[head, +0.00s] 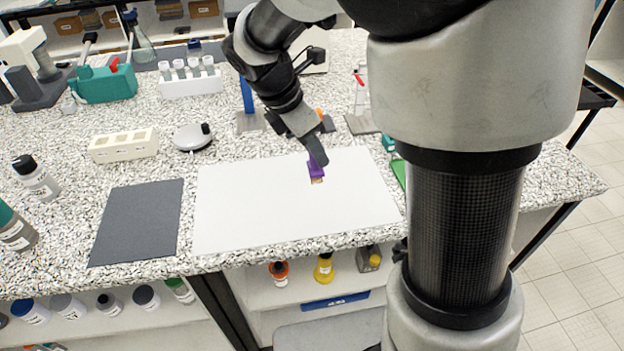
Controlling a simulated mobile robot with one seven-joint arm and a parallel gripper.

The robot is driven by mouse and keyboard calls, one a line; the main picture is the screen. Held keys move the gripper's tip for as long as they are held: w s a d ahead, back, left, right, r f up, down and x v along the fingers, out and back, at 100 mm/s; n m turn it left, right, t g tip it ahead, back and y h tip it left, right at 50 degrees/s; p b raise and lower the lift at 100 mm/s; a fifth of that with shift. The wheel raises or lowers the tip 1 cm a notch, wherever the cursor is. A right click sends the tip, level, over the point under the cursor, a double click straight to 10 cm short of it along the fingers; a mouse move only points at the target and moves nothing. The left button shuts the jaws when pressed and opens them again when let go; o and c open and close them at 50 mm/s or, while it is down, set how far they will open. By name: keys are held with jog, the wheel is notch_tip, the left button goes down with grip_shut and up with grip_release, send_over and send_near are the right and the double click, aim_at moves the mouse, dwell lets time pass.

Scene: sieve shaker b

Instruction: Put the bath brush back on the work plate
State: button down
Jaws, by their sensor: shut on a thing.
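My gripper (318,158) is shut on a small brush with a purple body (316,168) and a tan lower end (317,180). I take this brush to be the bath brush. The fingers hide its upper part. It is upright over the right half of a large white plate (250,205), which I take to be the work plate. I cannot tell whether the brush's lower end touches the plate or hangs just above it. The rest of the plate is bare.
A dark grey mat (138,222) lies left of the plate. Behind are a cream block with holes (124,146), a round white device (192,137), a white rack of vials (190,80) and a blue post (246,95). A green thing (398,172) sits by the plate's right edge.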

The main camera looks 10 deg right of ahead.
aim_at(310, 169)
jog(key=shift+f+b, duration=0.5)
jog(key=shift+f, duration=2.9)
jog(key=shift+f, duration=0.2)
jog(key=c, duration=1.6)
grip_release()
jog(key=shift+o, duration=0.2)
